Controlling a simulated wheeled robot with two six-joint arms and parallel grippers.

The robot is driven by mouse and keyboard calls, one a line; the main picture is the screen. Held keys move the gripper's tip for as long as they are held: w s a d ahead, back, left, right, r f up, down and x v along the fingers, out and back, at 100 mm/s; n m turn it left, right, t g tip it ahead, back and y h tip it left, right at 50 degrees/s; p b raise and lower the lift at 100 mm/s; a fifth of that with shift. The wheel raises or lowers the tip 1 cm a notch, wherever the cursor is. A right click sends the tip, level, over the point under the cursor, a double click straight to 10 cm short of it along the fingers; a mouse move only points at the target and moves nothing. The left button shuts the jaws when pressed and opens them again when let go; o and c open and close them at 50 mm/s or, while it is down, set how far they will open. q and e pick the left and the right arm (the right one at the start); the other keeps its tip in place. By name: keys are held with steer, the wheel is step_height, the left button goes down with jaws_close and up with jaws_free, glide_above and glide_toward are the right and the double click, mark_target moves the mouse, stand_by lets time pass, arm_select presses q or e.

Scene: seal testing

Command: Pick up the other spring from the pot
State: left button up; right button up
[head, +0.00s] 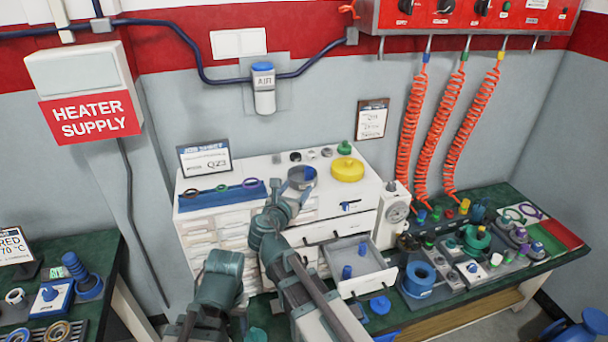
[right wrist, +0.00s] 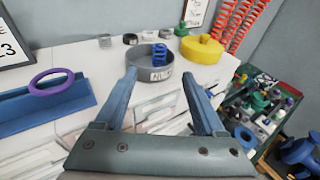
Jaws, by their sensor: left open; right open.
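The grey pot (head: 301,180) stands on top of the white drawer cabinet; it also shows in the right wrist view (right wrist: 143,74). A blue coiled spring (right wrist: 160,54) stands upright inside the pot. My right gripper (right wrist: 160,77) is open and empty, its two blue fingers apart and pointing towards the pot. In the head view my right gripper (head: 293,198) is just in front of the pot and partly hides it. A teal link of my other arm shows at the lower left; no left gripper fingers can be made out.
A yellow round part (head: 347,169) sits right of the pot. A blue rack (head: 222,197) with rings stands left. An open grey drawer tray (head: 372,264) holding small blue parts juts out below.

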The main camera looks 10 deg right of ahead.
steer(key=b, duration=0.1)
glide_toward(308, 170)
steer(key=x, duration=0.2)
steer(key=f+x, duration=0.1)
steer(key=x, duration=0.1)
steer(key=shift+d, duration=0.1)
steer(key=shift+w+r, duration=0.1)
steer(key=x, duration=0.3)
steer(key=r+x, duration=0.1)
steer(key=x, duration=0.1)
steer(key=shift+w+f, duration=0.2)
steer(key=shift+s, duration=0.1)
jaws_close()
